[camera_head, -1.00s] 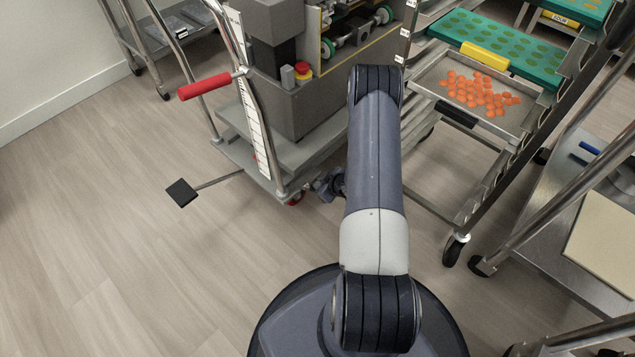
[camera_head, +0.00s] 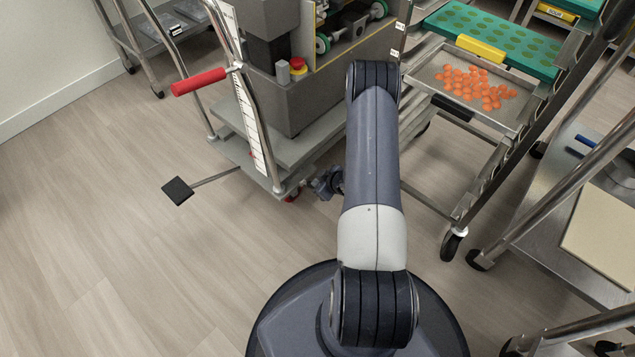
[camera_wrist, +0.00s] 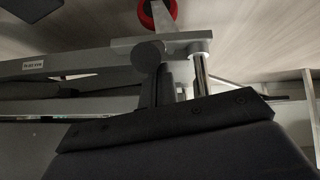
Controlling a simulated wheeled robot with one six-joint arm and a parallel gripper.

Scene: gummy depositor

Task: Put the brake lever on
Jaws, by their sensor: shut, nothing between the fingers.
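In the wrist view the red wheel (camera_wrist: 164,14) shows at the top. A grey bar with a rounded end (camera_wrist: 148,56) lies just below it and may be the brake lever; I cannot tell for sure. My gripper (camera_wrist: 168,84) is shut and empty, with its fingers close below this bar. I cannot tell whether they touch it. In the head view my arm hides part of this corner, and the lever cannot be made out there.
A black foot pedal (camera_head: 177,190) on a rod sticks out left of the cart, below a red handle (camera_head: 198,82). To the right stand a wheeled rack with a tray (camera_head: 432,72) of orange gummies and a steel table (camera_head: 545,220). The floor at left is clear.

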